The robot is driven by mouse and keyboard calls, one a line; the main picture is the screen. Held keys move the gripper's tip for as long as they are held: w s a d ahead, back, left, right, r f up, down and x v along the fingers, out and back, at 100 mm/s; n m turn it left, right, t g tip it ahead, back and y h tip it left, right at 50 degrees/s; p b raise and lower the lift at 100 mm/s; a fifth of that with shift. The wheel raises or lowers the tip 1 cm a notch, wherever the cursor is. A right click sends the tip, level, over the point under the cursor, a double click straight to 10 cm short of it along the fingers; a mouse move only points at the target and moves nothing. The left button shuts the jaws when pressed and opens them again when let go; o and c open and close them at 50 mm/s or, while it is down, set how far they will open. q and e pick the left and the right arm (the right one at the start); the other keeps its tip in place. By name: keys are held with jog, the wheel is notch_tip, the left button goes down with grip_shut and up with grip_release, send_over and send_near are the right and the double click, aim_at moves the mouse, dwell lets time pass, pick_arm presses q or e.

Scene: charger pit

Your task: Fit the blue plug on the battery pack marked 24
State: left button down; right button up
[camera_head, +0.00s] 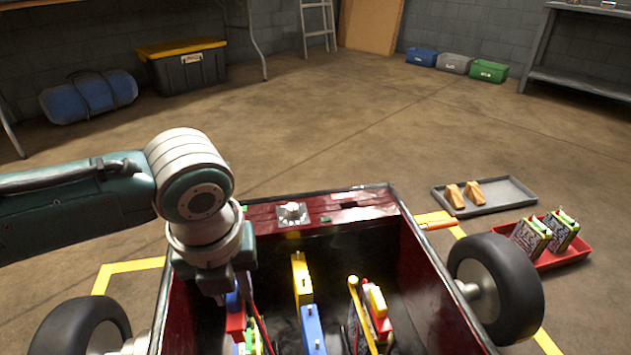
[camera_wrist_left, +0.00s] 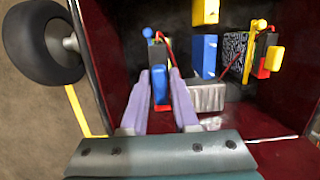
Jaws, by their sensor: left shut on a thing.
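My left gripper (camera_head: 228,292) reaches down into the left side of an open dark-red box on wheels. In the left wrist view its two pale purple fingers (camera_wrist_left: 161,100) are shut on a blue plug (camera_wrist_left: 160,84). A dark pack (camera_wrist_left: 158,52) with a blue ball and a red wire stands just beyond the plug. I cannot tell whether plug and pack touch. In the head view a red part (camera_head: 236,326) shows under the gripper, which hides much of this pack. No number 24 is readable. My right gripper is in neither view.
The box's red wall (camera_head: 425,270) surrounds the work. Inside stand a yellow block (camera_head: 301,275), a blue block (camera_head: 312,328), a yellow-red pack (camera_head: 378,303) and a grey ribbed block (camera_wrist_left: 207,97). Outside right are a grey tray (camera_head: 510,197), a red tray (camera_head: 572,258) and a wheel (camera_head: 510,275).

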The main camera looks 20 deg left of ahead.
pick_arm(q)
jog(key=shift+f+b, duration=2.3)
jog(key=shift+f, duration=0.6)
jog(key=shift+w+a, duration=0.1)
jog(key=shift+w, duration=0.05)
jog(key=shift+f, duration=0.5)
jog(key=shift+s+d+f+b, duration=0.1)
jog(key=shift+f+b, duration=0.25)
jog(key=shift+f, duration=0.1)
jog(key=shift+s+d+f+b, duration=0.1)
jog(key=shift+f+b, duration=0.25)
jog(key=shift+f, duration=0.05)
jog(key=shift+a+f+b, duration=0.1)
jog(key=shift+f+b, duration=0.25)
jog(key=shift+f, duration=0.1)
jog(key=c, duration=0.6)
grip_release()
